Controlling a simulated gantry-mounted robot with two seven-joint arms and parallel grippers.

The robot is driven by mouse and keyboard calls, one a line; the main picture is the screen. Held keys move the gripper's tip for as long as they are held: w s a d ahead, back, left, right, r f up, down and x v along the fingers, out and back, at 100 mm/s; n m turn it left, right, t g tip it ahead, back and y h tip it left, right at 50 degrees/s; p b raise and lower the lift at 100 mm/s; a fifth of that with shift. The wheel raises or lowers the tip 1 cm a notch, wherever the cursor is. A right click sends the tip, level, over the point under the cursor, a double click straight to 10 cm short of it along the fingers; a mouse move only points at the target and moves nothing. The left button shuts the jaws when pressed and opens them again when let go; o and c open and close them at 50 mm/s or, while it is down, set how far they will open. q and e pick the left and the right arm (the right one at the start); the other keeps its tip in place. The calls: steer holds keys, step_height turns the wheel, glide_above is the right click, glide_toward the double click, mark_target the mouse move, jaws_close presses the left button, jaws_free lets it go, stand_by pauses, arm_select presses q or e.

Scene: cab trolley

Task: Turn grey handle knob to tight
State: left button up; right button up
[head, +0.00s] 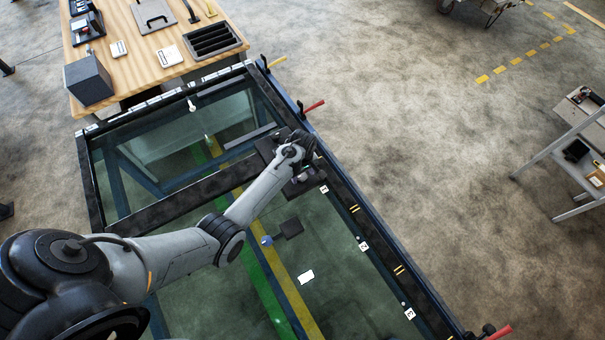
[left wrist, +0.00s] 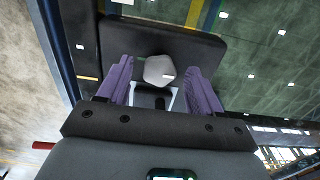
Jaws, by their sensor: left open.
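The grey knob (left wrist: 159,71) shows in the left wrist view as a pale, many-sided head in front of a dark plate (left wrist: 205,42). My left gripper (left wrist: 159,80) is open, with one purple ribbed finger on each side of the knob. I cannot tell whether either finger touches it. In the head view my left gripper (head: 303,172) is over the dark crossbar of the glass-topped trolley (head: 150,210), near its right rail. The wrist hides much of the knob area there. My right gripper is in neither view.
A red handle (head: 315,105) and a yellow handle (head: 277,62) stick out from the trolley's right edge. A wooden table (head: 125,45) with a grey box (head: 89,79) and a black tray (head: 212,41) stands behind. The floor to the right is clear up to a grey cart (head: 560,165).

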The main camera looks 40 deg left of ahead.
arm_select(q)
steer(key=shift+f, duration=0.15)
steer(key=c, duration=1.1)
steer(key=shift+o, duration=0.2)
